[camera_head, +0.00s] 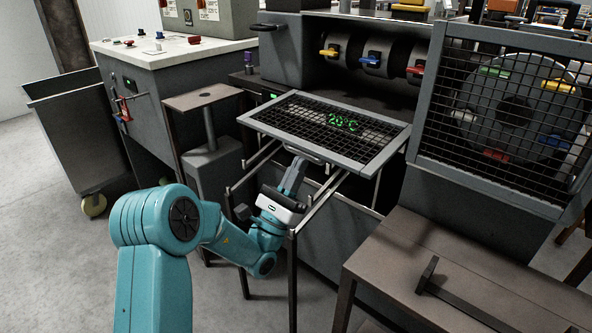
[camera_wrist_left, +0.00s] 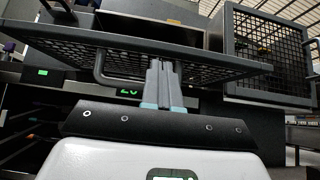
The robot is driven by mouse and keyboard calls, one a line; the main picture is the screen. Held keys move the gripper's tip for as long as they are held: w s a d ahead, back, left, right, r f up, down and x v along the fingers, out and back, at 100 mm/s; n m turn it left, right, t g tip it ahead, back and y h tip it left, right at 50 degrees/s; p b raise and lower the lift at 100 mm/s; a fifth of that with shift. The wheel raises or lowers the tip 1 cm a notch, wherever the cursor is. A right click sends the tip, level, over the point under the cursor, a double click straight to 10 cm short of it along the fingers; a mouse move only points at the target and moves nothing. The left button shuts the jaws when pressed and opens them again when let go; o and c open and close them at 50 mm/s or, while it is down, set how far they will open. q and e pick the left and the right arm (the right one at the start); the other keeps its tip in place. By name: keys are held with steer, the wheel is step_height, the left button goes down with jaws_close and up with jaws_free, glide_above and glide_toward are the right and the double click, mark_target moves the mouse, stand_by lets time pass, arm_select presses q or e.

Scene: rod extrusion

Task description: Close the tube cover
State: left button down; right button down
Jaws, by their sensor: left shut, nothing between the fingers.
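The tube cover (camera_head: 372,150) is a grey-framed black mesh panel. My left gripper (camera_head: 299,162) is just below that edge, near the handle, fingers pointing up. In the left wrist view, the fingers (camera_wrist_left: 163,66) are shut together with nothing between them. They overlap the right part of the handle (camera_wrist_left: 99,69), under the cover (camera_wrist_left: 225,62); I cannot tell whether they touch it. My right gripper is out of view.
A second mesh guard (camera_head: 430,100) stands upright at right before a round drum. A brown table (camera_head: 400,250) with a dark bar is at lower right. A post-mounted plate (camera_head: 203,97), a control cabinet (camera_head: 165,60) and a grey bin (camera_head: 65,100) are at left. Floor at lower left is clear.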

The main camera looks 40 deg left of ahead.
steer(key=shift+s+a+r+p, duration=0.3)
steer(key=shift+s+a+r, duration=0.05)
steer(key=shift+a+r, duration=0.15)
